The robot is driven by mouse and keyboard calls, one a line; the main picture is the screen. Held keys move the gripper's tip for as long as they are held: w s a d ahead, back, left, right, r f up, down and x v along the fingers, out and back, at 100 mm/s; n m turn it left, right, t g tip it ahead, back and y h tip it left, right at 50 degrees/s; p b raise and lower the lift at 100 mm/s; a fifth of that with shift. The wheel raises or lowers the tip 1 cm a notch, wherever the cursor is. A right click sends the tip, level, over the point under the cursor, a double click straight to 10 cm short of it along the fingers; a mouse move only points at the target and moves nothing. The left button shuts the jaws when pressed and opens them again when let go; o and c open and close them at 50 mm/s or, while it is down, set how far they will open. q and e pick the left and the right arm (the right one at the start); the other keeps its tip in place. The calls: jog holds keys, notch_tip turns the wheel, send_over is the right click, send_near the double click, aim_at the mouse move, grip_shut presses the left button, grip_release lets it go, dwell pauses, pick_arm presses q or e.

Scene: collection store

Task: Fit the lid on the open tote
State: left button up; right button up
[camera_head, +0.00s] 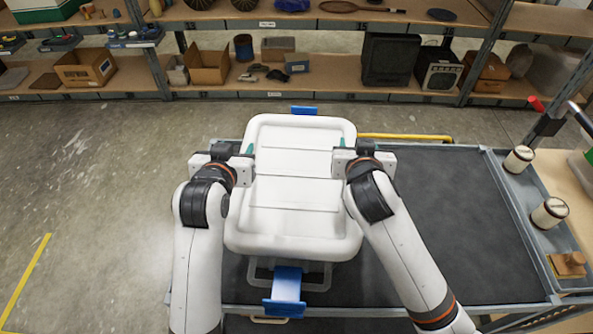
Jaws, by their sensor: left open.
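The white lid (295,190) lies roughly level over the tote (318,278), covering its opening. Only the tote's pale near end shows below the lid's near edge. I cannot tell whether the lid is seated on the rim. A blue latch (286,287) hangs out at the tote's near end, and another blue latch (304,110) shows at the far end. My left gripper (249,156) is open at the lid's left edge. My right gripper (331,147) is at the lid's right edge; its fingers are partly hidden, and I cannot tell whether it is open.
The tote stands on a dark-topped cart (450,215), with clear room to its right. A side tray (533,190) holds two white spools (518,159) and a wooden block (568,264). Loaded shelves (330,75) stand behind. Open floor (90,200) lies to the left.

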pick_arm(q)
jog(key=r+p, duration=0.2)
jog(key=r, duration=0.1)
jog(key=shift+d+r, duration=0.1)
jog(key=shift+d, duration=0.1)
pick_arm(e)
notch_tip(320, 180, up, 3)
pick_arm(q)
notch_tip(320, 180, down, 4)
jog(key=b, duration=0.3)
jog(key=shift+r, duration=0.25)
pick_arm(e)
notch_tip(320, 180, down, 4)
jog(key=shift+r, duration=0.25)
pick_arm(q)
jog(key=shift+f+b, duration=0.25)
jog(key=shift+b, duration=0.15)
pick_arm(e)
jog(key=shift+f, duration=0.25)
